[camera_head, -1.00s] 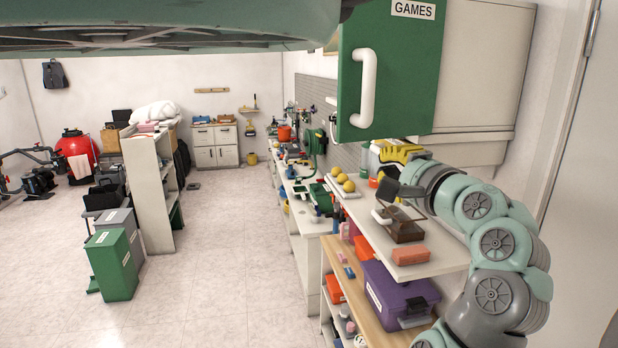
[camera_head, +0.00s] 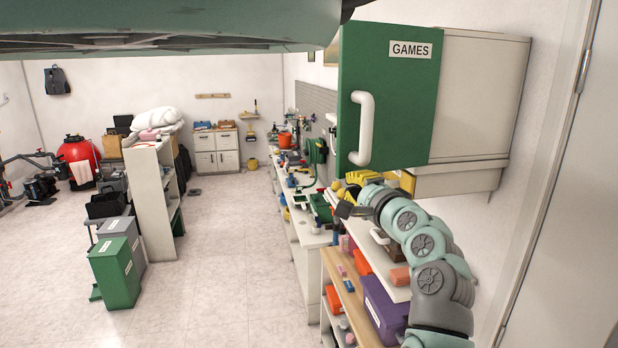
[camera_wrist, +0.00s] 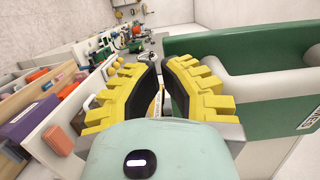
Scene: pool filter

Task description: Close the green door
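The green door (camera_head: 396,90) with a "GAMES" label hangs on a pale wall cabinet (camera_head: 483,98). It stands swung out from the cabinet, with a white handle (camera_head: 365,130) on its face. My gripper (camera_head: 349,194) is just below the door's lower edge in the head view, its yellow fingers partly hidden by my arm. In the wrist view my gripper (camera_wrist: 160,72) has its two yellow fingers apart, with nothing held between them. There the green door (camera_wrist: 240,45) and its white handle (camera_wrist: 225,75) lie to the right of the fingers.
Below the cabinet runs a workbench (camera_head: 310,236) with tools, and a shelf unit (camera_head: 349,300) with a purple box (camera_head: 384,308). A grey pegboard (camera_head: 316,100) is on the wall behind. Open floor (camera_head: 230,260) lies to the left.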

